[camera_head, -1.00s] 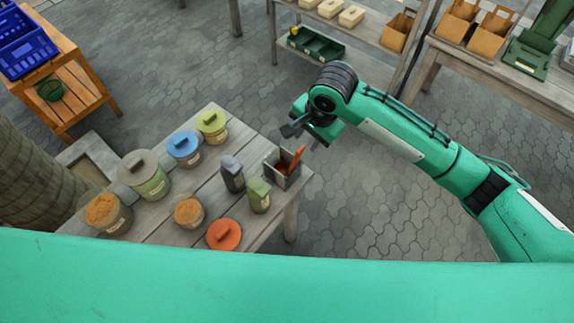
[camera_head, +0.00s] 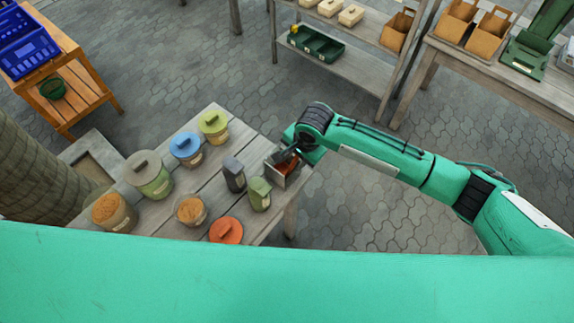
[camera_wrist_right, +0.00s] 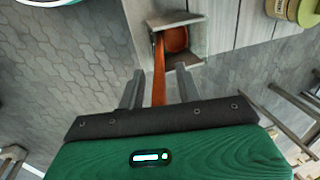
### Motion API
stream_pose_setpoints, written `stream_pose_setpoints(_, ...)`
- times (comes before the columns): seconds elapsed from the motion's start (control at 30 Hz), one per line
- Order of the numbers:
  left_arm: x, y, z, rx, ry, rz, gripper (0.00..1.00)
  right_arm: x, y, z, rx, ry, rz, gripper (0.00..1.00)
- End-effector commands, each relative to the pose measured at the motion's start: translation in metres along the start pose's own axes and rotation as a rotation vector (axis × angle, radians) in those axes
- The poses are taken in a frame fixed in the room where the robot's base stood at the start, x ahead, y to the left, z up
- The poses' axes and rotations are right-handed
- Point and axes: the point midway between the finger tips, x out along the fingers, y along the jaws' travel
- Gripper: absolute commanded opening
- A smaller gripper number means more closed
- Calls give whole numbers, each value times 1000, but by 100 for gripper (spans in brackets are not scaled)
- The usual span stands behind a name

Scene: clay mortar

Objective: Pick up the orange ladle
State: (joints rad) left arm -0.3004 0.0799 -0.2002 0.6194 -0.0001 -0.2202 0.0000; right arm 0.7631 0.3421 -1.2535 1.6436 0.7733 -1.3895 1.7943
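The orange ladle (camera_wrist_right: 159,82) stands in a grey open box (camera_head: 293,177) at the right corner of the wooden table. In the right wrist view its bowl rests inside the box (camera_wrist_right: 197,32) and its handle runs out toward my gripper. My right gripper (camera_wrist_right: 158,88) is open, with one finger on each side of the handle and gaps between. In the head view my right gripper (camera_head: 287,156) is at the box and covers part of the ladle (camera_head: 288,167). My left gripper is not in view.
Beside the box on the table (camera_head: 180,222) stand a green container (camera_head: 259,196) and a dark container (camera_head: 234,176). Several lidded pots and an orange lid (camera_head: 226,231) lie further left. Shelves (camera_head: 345,65) stand behind. The paved floor to the right is clear.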

Motion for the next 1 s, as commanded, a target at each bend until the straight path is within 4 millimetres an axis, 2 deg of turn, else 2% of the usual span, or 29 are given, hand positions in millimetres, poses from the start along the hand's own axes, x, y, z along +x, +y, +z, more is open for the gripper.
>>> stream_pose_setpoints(0.07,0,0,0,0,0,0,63,0,0,0,0,0,0,35)
stream_pose_setpoints(0.23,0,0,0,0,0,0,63,0,0,0,0,0,0,1)
stream_pose_setpoints(0.67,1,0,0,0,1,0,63,-3,-1,0,-1,0,-2,0)
stream_pose_setpoints(0.87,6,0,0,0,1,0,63,-21,-6,0,-1,0,-4,0)
stream_pose_setpoints(1.0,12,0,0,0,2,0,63,-46,-12,0,-2,0,-5,0)
